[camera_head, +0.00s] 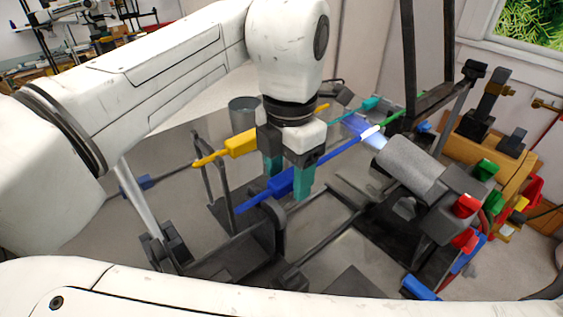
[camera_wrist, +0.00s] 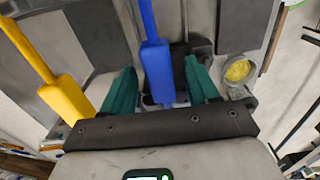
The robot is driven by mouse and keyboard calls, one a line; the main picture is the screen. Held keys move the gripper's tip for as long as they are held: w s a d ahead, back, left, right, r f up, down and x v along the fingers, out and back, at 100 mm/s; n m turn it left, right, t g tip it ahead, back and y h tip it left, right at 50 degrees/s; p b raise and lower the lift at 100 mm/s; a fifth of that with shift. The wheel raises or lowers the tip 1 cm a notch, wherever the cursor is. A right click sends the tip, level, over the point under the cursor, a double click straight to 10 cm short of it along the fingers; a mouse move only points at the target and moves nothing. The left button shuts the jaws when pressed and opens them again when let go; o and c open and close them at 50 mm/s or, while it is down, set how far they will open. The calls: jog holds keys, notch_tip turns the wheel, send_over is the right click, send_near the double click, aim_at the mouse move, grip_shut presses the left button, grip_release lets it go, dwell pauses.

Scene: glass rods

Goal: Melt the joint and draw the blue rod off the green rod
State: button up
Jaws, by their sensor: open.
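The blue rod (camera_head: 338,151) slants up to the right in the head view, with a blue grip block (camera_head: 281,183) along it. Its far end meets the green rod (camera_head: 392,119) at a white, glowing joint (camera_head: 370,132). A torch (camera_head: 410,165) points a pale blue flame (camera_head: 358,127) at this joint. My gripper (camera_head: 287,187) is open, its teal fingers on either side of the blue block. In the wrist view the blue block (camera_wrist: 158,75) lies between the open fingers, with a gap visible on each side. Contact is not visible.
A yellow rod with a yellow block (camera_head: 241,145) lies left of my gripper; it also shows in the wrist view (camera_wrist: 65,98). Dark stands and rails surround the rods. A grey cup (camera_head: 244,112) stands behind. A wooden rack (camera_head: 486,140) with coloured pieces stands at right.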

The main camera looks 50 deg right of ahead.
grip_shut()
dwell(0.4)
dwell(0.4)
